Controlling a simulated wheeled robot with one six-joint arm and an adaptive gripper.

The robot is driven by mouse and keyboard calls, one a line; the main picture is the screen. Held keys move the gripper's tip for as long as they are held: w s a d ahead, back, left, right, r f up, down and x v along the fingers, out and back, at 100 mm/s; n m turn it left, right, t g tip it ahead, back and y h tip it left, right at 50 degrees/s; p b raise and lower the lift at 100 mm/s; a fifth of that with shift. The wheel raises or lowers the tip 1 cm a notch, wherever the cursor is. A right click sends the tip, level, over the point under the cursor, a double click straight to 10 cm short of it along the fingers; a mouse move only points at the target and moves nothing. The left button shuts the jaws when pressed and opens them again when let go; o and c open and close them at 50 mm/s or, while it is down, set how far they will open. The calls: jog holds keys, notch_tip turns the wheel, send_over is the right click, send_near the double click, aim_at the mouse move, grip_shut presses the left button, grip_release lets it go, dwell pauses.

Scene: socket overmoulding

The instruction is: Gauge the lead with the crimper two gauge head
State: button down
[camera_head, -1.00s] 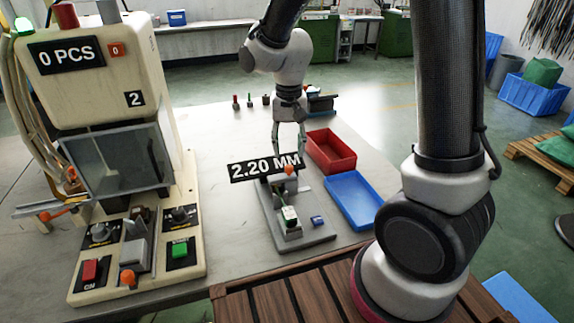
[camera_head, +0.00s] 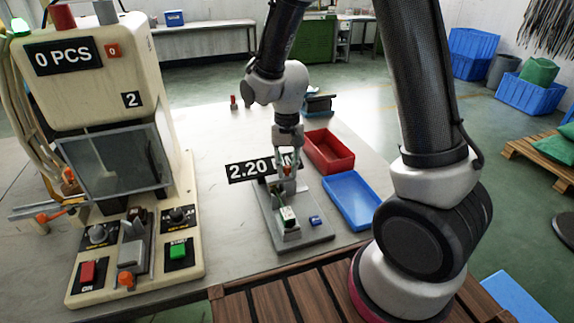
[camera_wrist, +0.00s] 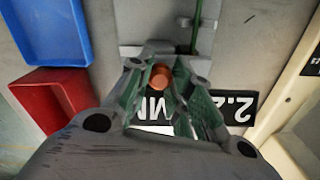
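The gauge stand (camera_head: 310,236) is a grey plate on the table, with a "2.20 MM" sign (camera_head: 248,171) partly hidden by my gripper. My gripper (camera_head: 287,163) is low over its back end. An orange knob (camera_wrist: 160,77) sits between my fingers (camera_wrist: 161,72) in the wrist view. The fingers look spread around the knob; contact is unclear. A thin green lead (camera_wrist: 196,28) runs along the gauge in the wrist view. A pale block with green (camera_head: 287,216) is at the gauge's front. The crimper (camera_head: 130,200) marked "2" stands at left, its counter reading 0 PCS.
A red bin (camera_head: 328,152) and a blue bin (camera_head: 352,198) are right of the gauge. A small blue part (camera_head: 316,220) is on the plate. A small red item (camera_head: 233,102) and a dark holder (camera_head: 318,104) are farther back. Bare table lies between crimper and gauge.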

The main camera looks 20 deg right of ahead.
jog(key=shift+d, duration=2.2)
jog(key=c, duration=1.3)
grip_release()
jog(key=shift+d, duration=0.2)
jog(key=shift+o, duration=0.2)
jog(key=shift+r, duration=0.1)
notch_tip(320, 180, up, 12)
